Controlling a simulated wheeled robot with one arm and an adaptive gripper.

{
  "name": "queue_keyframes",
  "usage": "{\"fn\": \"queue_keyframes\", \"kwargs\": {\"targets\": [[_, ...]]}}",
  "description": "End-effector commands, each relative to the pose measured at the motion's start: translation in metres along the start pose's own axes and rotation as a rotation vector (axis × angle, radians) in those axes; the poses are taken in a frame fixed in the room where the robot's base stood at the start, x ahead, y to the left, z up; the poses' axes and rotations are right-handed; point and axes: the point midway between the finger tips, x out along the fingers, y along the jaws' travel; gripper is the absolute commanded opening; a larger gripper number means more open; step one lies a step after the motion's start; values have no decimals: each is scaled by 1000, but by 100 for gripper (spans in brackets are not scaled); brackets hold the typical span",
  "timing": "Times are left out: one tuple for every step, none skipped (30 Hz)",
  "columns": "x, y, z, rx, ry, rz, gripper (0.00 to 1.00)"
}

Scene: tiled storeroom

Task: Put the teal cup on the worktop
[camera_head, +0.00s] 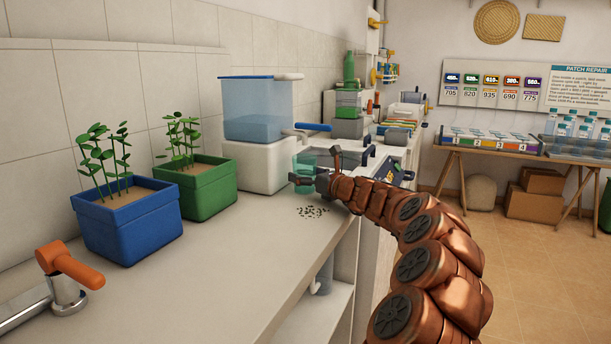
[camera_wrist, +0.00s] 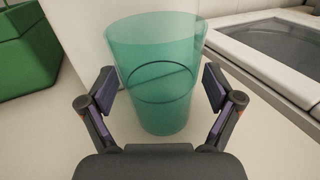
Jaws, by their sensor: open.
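The teal cup (camera_head: 304,166) is see-through and stands upright on the pale worktop (camera_head: 237,250), in front of the white base of the water tank. In the wrist view the teal cup (camera_wrist: 158,75) fills the middle, its bottom resting on the worktop (camera_wrist: 278,145). My gripper (camera_head: 312,180) is open right at the cup. In the wrist view the two fingers of my gripper (camera_wrist: 163,100) are spread on either side of the cup's lower part, with a gap at each side. The cup is not gripped.
A blue water tank (camera_head: 259,112) on a white base (camera_head: 262,172) stands behind the cup. A green planter (camera_head: 207,193) and a blue planter (camera_head: 130,226) stand to the left. Dark specks (camera_head: 312,211) lie near the cup. A sink (camera_wrist: 275,50) is at the right.

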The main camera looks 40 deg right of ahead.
Motion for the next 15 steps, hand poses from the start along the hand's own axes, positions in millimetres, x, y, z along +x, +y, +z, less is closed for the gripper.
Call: {"fn": "queue_keyframes", "kwargs": {"targets": [[0,0,0,0,0,0,90],[0,0,0,0,0,0,90],[0,0,0,0,0,0,90],[0,0,0,0,0,0,90],[0,0,1,0,0,0,90],[0,0,2,0,0,0,90],[0,0,3,-1,0,0,90],[-1,0,4,0,0,0,90],[-5,0,4,1,0,-1,90],[-8,0,4,2,0,-1,90],[-11,-1,4,2,0,-1,90],[-17,-2,4,2,0,-3,90],[-21,-2,4,2,-1,-4,90],[-26,-2,5,3,-2,-4,90],[-31,-1,5,2,-2,-2,90]]}}
